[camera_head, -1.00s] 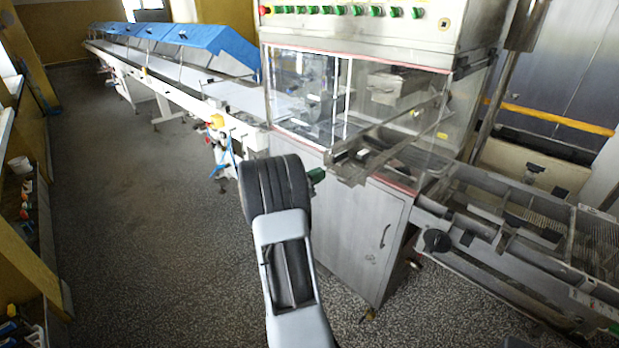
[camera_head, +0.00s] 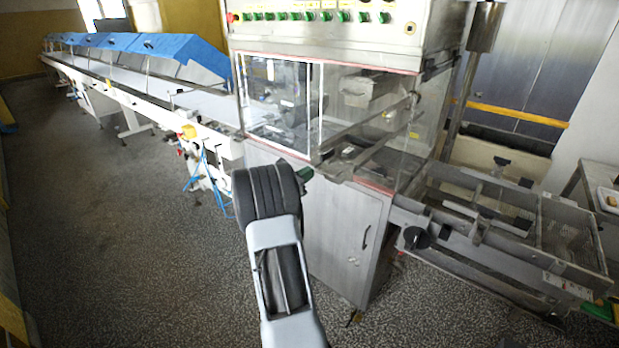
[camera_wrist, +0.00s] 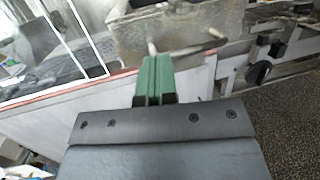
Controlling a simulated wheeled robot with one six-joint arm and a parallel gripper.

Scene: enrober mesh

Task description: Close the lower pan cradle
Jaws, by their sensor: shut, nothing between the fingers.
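The grey enrober (camera_head: 345,225) stands ahead with clear panes over a lower cabinet. I cannot tell for certain which part is the lower pan cradle. A metal frame (camera_head: 490,222) with rails and a black knob (camera_head: 417,238) juts from the machine's right side. My gripper (camera_head: 305,174) shows as a small green tip past my dark wrist, in front of the cabinet's upper edge. In the wrist view my gripper's green fingers (camera_wrist: 155,75) are together and empty. A metal trough (camera_wrist: 180,32) with a rod appears beyond them; contact is not clear.
A long white conveyor (camera_head: 150,92) with blue covers runs to the back left. A black handle (camera_head: 366,237) is on the cabinet door. A side table (camera_head: 585,190) stands at the far right. The speckled floor (camera_head: 110,240) is open at left.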

